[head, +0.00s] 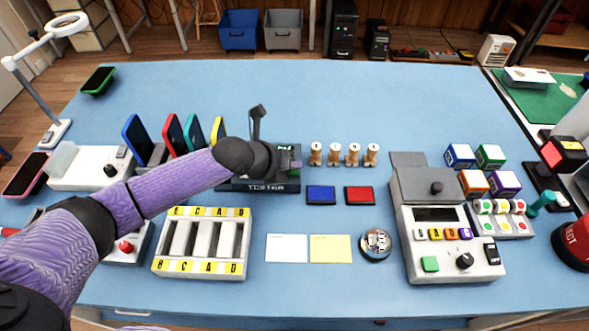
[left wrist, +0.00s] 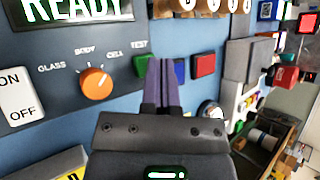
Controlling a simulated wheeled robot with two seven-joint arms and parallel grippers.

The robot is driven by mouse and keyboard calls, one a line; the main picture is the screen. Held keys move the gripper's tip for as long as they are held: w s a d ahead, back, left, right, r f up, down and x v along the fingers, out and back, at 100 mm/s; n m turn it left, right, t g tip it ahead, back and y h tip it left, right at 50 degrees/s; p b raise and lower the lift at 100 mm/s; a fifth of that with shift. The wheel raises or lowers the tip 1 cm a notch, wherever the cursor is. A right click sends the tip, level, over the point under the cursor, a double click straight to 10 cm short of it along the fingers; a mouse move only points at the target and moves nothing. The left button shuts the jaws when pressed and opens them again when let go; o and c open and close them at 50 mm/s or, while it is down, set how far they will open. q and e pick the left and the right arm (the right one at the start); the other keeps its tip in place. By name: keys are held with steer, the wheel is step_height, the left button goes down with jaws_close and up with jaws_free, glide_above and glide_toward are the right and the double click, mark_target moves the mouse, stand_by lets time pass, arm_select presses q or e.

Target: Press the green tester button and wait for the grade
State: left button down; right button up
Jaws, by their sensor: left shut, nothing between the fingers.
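The dark tester (head: 268,187) stands in the middle of the table in the head view, largely covered by my left gripper (head: 274,163). In the left wrist view its panel (left wrist: 60,73) shows a READY display (left wrist: 78,10), an orange knob (left wrist: 96,84) and a white ON/OFF switch (left wrist: 20,96). The green button (left wrist: 142,64) sits under the word TEST, partly hidden behind my fingers. My left gripper is shut and empty, with its fingertips (left wrist: 163,64) close beside the green button. I cannot tell whether they touch it. My right gripper is not in view.
Several coloured phones (head: 173,136) stand left of the tester. A lettered rack (head: 158,242) lies in front. Blue (head: 320,195) and red (head: 360,196) pads, wooden stamps (head: 334,153) and a grey device (head: 450,262) are to the right.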

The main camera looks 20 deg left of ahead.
mark_target(292, 173)
arm_select(q)
steer(key=shift+f+b, duration=0.4)
steer(key=shift+f, duration=0.1)
stand_by(0.5)
stand_by(0.3)
steer(key=shift+r+p, duration=0.7)
steer(key=shift+r, duration=0.2)
steer(key=shift+r, duration=0.1)
step_height(292, 173, up, 5)
steer(key=p, duration=0.4)
stand_by(0.5)
